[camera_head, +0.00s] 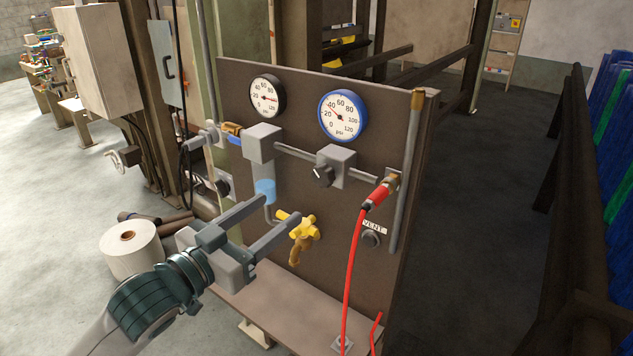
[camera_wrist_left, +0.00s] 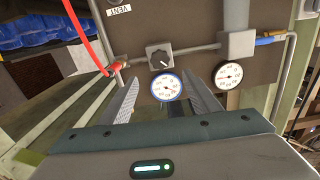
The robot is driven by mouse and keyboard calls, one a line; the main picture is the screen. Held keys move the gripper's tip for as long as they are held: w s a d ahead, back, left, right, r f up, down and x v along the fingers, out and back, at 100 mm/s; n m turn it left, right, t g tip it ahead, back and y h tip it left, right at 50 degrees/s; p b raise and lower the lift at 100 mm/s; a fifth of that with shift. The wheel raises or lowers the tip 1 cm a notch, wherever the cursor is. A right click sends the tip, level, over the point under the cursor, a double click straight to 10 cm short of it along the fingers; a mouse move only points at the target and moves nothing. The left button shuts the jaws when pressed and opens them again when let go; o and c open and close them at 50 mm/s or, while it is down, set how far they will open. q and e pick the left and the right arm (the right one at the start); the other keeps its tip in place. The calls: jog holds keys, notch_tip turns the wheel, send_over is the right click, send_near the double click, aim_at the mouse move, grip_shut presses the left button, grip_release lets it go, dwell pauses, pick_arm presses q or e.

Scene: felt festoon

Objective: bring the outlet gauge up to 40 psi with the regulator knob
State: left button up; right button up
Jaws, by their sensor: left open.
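The black regulator knob (camera_head: 323,176) sits on a grey block on the brown panel; it also shows in the left wrist view (camera_wrist_left: 160,57). Above it is the blue-rimmed gauge (camera_head: 343,116), apparently the outlet one, its needle at upper left, roughly between 20 and 40. The black-rimmed gauge (camera_head: 266,95) has its needle pointing right, near 100. My left gripper (camera_head: 287,207) is open and empty in front of the panel, below and left of the knob. In the left wrist view, the blue-rimmed gauge (camera_wrist_left: 167,88) shows between its fingers. My right gripper is out of view.
A yellow valve handle (camera_head: 302,227) shows close to the left fingertips. A red hose (camera_head: 352,270) hangs from the panel's right fitting. A vent knob (camera_head: 371,239) sits lower right. A white roll (camera_head: 131,249) stands on the floor at left.

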aim_at(320, 178)
pick_arm(q)
jog(key=p+x, duration=0.3)
jog(key=x, duration=0.9)
jog(key=shift+w+d+r+p, duration=0.1)
jog(key=shift+w+d+p, duration=0.1)
jog(key=shift+w+p, duration=0.15)
jog(key=shift+w+d, duration=0.3)
jog(key=shift+w, duration=0.15)
jog(key=c, duration=1.1)
jog(key=shift+o, duration=0.2)
jog(key=shift+m+p, duration=0.8)
jog(key=shift+m, duration=0.8)
jog(key=o, duration=1.1)
jog(key=shift+c, duration=0.2)
